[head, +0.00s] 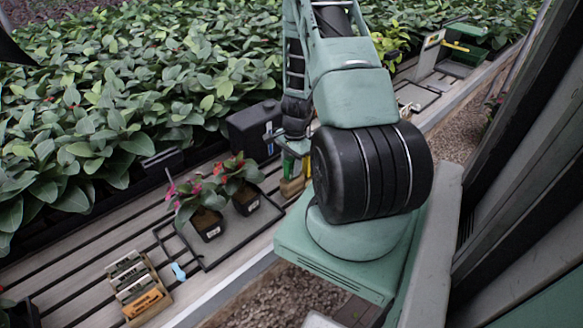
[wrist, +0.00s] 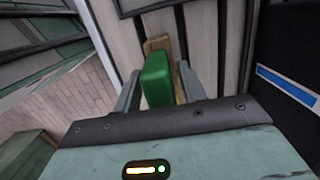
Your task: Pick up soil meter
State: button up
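A green, rounded block-shaped thing (wrist: 158,80), which I take to be the soil meter, stands between the two fingers of my gripper (wrist: 158,92) in the wrist view. The fingers are spread on either side of it, and I see no clear grip. A yellow strip shows beside it at the right finger. In the head view the green thing (head: 289,165) stands upright in a wooden holder (head: 291,188), just below my gripper. Its lower part and the fingertips' contact are partly hidden.
A black box (head: 252,131) with a blue stripe stands close beside. Two potted flowers (head: 209,226) sit on a dark-framed tray (head: 228,243). A wooden label box (head: 146,303) and a small light-blue item (head: 178,271) lie front left. Dense leafy plants (head: 130,90) fill the back.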

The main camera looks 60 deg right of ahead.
jog(key=c, duration=0.7)
jog(key=shift+r, duration=0.15)
